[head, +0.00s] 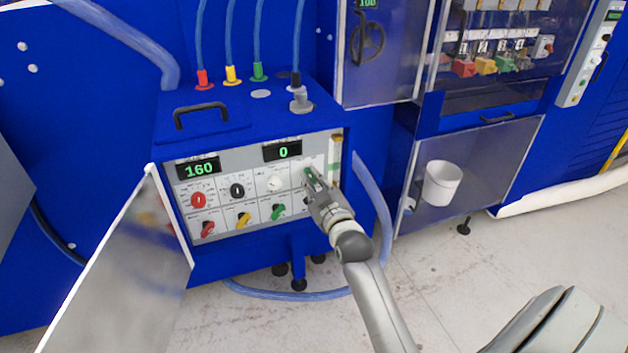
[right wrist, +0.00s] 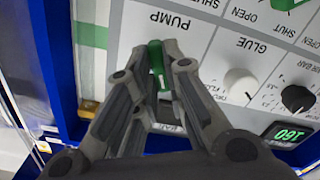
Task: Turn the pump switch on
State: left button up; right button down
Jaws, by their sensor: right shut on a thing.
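The pump switch (right wrist: 155,58) is a green handle on the grey control panel (right wrist: 195,60), beside the label PUMP in the right wrist view. In the head view it is at the panel's right side, mostly hidden by my gripper. My right gripper (right wrist: 158,78) is shut on the switch, with a finger on each side of the green handle. It also shows in the head view (head: 312,178), reaching the panel from the lower right. My left gripper is in neither view.
A white glue knob (right wrist: 240,85) and a black knob (right wrist: 297,98) are close beside the gripper. The panel's displays read 160 (head: 199,168) and 0 (head: 283,150). An open door (head: 135,265) stands at the left. A white bucket (head: 442,183) is at the right.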

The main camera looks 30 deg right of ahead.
jog(key=shift+r+m+p, duration=0.1)
jog(key=shift+m+p, duration=0.55)
jog(key=shift+m, duration=0.35)
jog(key=m+p, duration=0.2)
jog(key=m, duration=0.1)
jog(key=shift+m, duration=0.3)
jog(key=m+p, duration=0.1)
jog(key=m, duration=0.2)
jog(key=shift+m+p, duration=0.4)
jog(key=shift+m, duration=0.9)
jog(key=c, duration=1.5)
grip_release()
